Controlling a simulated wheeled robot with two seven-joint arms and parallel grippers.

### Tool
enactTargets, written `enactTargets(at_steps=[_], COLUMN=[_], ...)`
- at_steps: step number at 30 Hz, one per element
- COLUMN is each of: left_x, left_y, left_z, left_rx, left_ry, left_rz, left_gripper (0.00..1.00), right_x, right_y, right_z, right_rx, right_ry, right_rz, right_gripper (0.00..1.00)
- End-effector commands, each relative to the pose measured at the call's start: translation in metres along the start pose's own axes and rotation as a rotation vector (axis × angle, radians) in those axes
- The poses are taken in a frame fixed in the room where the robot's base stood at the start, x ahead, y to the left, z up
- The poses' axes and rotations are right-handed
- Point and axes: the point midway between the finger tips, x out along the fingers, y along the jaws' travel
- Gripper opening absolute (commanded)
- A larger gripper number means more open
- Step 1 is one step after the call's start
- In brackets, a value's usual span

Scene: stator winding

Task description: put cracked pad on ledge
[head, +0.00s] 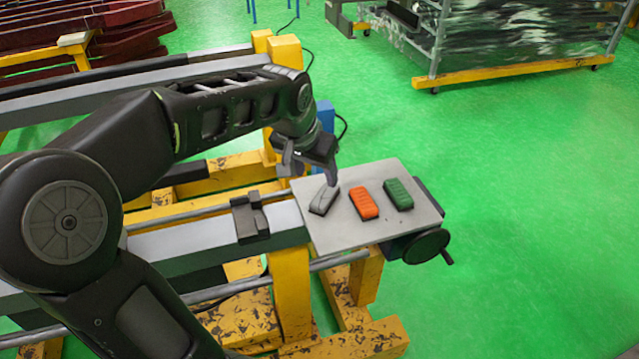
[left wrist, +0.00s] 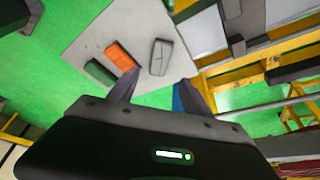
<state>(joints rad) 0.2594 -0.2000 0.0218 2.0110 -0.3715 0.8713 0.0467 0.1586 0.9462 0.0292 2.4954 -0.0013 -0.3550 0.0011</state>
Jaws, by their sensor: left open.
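Three ribbed pads lie in a row on a flat grey plate (head: 345,235). The grey pad (head: 323,200) is leftmost in the head view and carries a dark line that looks like the crack. It also shows in the left wrist view (left wrist: 161,57). An orange pad (head: 363,203) lies in the middle and a green pad (head: 398,194) at the right. My left gripper (head: 310,172) is open and empty beside the upper end of the grey pad, one fingertip overlapping it in the picture. I cannot tell its height above the plate. Which surface is the ledge is unclear.
A grey rail with a dark clamp block (head: 248,217) runs left from the plate on yellow supports (head: 292,290). A black handwheel (head: 426,246) sits at the plate's front right. A wrapped rack on a yellow base (head: 510,73) stands behind. Green floor is clear at the right.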

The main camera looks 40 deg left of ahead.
Motion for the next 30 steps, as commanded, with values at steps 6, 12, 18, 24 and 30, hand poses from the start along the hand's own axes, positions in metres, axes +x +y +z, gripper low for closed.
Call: enactTargets(at_steps=[6, 12, 18, 24, 30], left_x=[-0.017, -0.017, -0.017, -0.016, -0.016], left_y=[0.001, 0.001, 0.0, 0.0, 0.0], left_z=[0.0, 0.0, 0.0, 0.0, 0.0], left_rx=[0.0, 0.0, 0.0, 0.0, 0.0], left_ry=[0.001, 0.0, 0.0, 0.0, 0.0], left_rz=[0.001, 0.001, 0.001, 0.001, 0.001], left_gripper=[0.57, 0.57, 0.57, 0.57, 0.57], right_x=[0.001, 0.001, 0.001, 0.001, 0.001], right_y=[0.001, 0.0, 0.0, 0.0, 0.0], right_z=[0.0, 0.0, 0.0, 0.0, 0.0], right_rx=[0.0, 0.0, 0.0, 0.0, 0.0], right_ry=[0.0, 0.0, 0.0, 0.0, 0.0], right_rz=[0.0, 0.0, 0.0, 0.0, 0.0], right_gripper=[0.4, 0.4, 0.4, 0.4, 0.4])
